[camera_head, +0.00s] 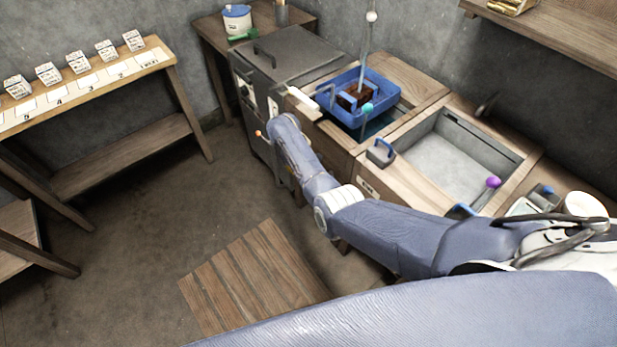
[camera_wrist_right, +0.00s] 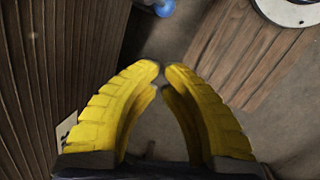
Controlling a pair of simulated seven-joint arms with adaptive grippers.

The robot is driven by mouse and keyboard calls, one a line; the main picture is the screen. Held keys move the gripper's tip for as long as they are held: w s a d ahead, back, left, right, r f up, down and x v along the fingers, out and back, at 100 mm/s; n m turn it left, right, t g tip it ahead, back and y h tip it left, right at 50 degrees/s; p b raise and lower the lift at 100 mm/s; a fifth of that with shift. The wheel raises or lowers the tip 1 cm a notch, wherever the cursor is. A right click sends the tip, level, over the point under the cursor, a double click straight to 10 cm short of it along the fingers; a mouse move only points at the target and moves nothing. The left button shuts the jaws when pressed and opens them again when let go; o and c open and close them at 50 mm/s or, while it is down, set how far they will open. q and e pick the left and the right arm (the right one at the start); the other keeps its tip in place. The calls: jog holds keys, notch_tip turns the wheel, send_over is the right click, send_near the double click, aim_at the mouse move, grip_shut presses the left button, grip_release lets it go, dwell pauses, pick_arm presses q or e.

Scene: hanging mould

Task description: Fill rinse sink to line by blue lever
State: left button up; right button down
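An open sink basin (camera_head: 441,165) with a pale bottom is set in the wooden counter at right in the head view. I cannot make out a fill line or water in it. A blue piece (camera_head: 461,210), possibly the blue lever, shows at its near edge. A purple knob (camera_head: 493,182) is at its right edge. To the left, a blue tray (camera_head: 341,107) with a brown block sits over another basin. My right gripper (camera_wrist_right: 162,68) shows in the right wrist view with yellow fingers slightly apart, nothing between them. My left gripper is not in view.
My arm crosses in front of the counter. A blue-handled item (camera_head: 381,152) sits between the basins. A dark lidded unit (camera_head: 290,55) stands at left. A table with several small boxes (camera_head: 78,62) stands along the left wall. A slatted wooden mat (camera_head: 255,272) lies on otherwise open floor.

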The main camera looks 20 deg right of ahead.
jog(key=shift+v, duration=2.95)
jog(key=shift+w+a, duration=0.1)
jog(key=shift+w, duration=0.1)
jog(key=shift+f, duration=0.1)
dwell(1.2)
